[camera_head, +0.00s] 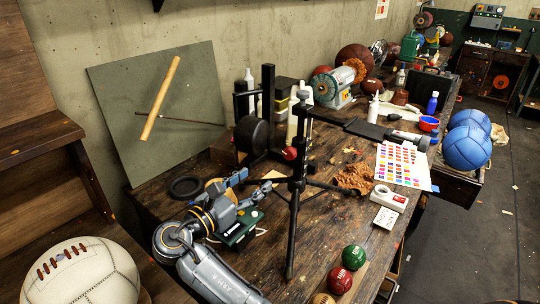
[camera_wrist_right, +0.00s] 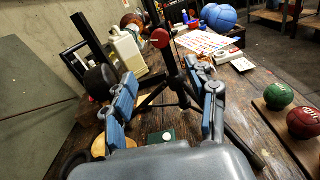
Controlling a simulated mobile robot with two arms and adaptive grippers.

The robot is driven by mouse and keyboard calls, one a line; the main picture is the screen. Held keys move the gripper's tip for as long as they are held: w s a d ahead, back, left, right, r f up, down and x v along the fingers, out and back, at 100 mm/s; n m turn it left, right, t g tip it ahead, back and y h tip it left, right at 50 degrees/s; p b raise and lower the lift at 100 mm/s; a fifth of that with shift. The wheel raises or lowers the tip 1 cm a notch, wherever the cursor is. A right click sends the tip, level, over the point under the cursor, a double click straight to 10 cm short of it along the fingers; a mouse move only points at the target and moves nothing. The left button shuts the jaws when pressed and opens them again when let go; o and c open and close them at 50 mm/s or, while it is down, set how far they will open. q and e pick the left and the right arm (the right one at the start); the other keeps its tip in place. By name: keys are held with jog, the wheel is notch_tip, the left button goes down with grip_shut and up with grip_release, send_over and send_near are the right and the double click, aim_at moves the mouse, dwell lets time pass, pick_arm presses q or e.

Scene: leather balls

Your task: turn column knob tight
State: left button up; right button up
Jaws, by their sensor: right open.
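A black tripod (camera_head: 297,180) stands on the workbench, with its legs spread and a centre column rising from them. A small red knob (camera_head: 290,153) sits on the side of the column; it also shows in the right wrist view (camera_wrist_right: 160,38). My right gripper (camera_head: 254,183) is open and empty, left of and below the knob in the head view. In the right wrist view its two fingers (camera_wrist_right: 172,85) are spread wide, with the tripod column beyond them and the knob above the gap. The knob is apart from the fingers. My left gripper is not in view.
A green box (camera_head: 240,230) lies under my right gripper. A black stand (camera_head: 262,110) rises behind the tripod. A green ball (camera_head: 353,257) and a red ball (camera_head: 340,280) sit at the front edge. A colour chart (camera_head: 403,165) lies to the right.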

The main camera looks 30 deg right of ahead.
jog(key=p, duration=0.1)
send_near(287, 156)
jog(key=d, duration=0.1)
jog(key=p+x, duration=0.2)
jog(key=x, duration=0.6)
jog(key=shift+w+d, duration=0.2)
jog(key=shift+w, duration=0.05)
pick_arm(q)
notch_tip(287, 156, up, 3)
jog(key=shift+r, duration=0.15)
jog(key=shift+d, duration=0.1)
pick_arm(e)
jog(key=c, duration=1.1)
